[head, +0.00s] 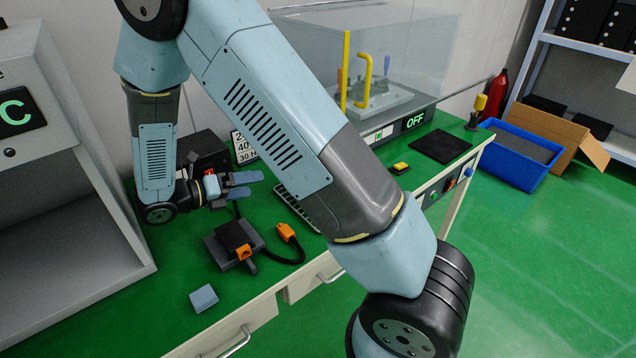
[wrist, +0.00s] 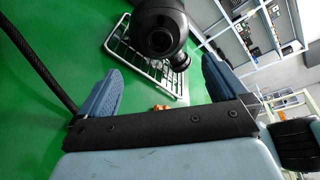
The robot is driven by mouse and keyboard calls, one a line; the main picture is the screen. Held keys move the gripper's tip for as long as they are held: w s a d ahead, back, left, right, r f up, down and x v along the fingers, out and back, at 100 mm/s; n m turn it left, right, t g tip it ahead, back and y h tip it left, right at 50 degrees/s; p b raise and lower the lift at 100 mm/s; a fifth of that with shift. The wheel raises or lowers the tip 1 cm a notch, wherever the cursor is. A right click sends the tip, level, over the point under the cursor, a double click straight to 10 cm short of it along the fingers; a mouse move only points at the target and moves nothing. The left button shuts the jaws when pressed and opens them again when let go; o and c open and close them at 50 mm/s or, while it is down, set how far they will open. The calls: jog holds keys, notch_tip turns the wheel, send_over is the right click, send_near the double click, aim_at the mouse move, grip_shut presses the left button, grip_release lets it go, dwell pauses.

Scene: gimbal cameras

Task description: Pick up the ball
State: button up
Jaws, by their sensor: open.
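I cannot make out a clear ball in either view. My gripper (head: 246,185) is low over the green bench at the left of the head view, its two blue fingers pointing right. In the wrist view, my gripper (wrist: 160,82) has its fingers wide apart, with nothing held between them. A dark rounded thing (wrist: 160,28) with a round opening lies beyond the fingers, near the top middle of the wrist view; I cannot tell whether it is the ball. My upper arm hides part of the bench in the head view.
A wire rack (head: 283,196) lies right of the gripper and also shows in the wrist view (wrist: 117,38). A dark device with an orange connector (head: 287,232) and a grey-blue block (head: 204,298) are nearer. A glass case (head: 345,50) stands behind; a blue crate (head: 520,155) is far right.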

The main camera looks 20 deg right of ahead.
jog(key=shift+n, duration=0.3)
jog(key=x, duration=0.6)
jog(key=shift+w+d+f, duration=0.15)
jog(key=shift+f, duration=0.25)
jog(key=shift+x, duration=2.55)
jog(key=shift+c, duration=0.5)
jog(key=shift+r, duration=0.1)
grip_shut()
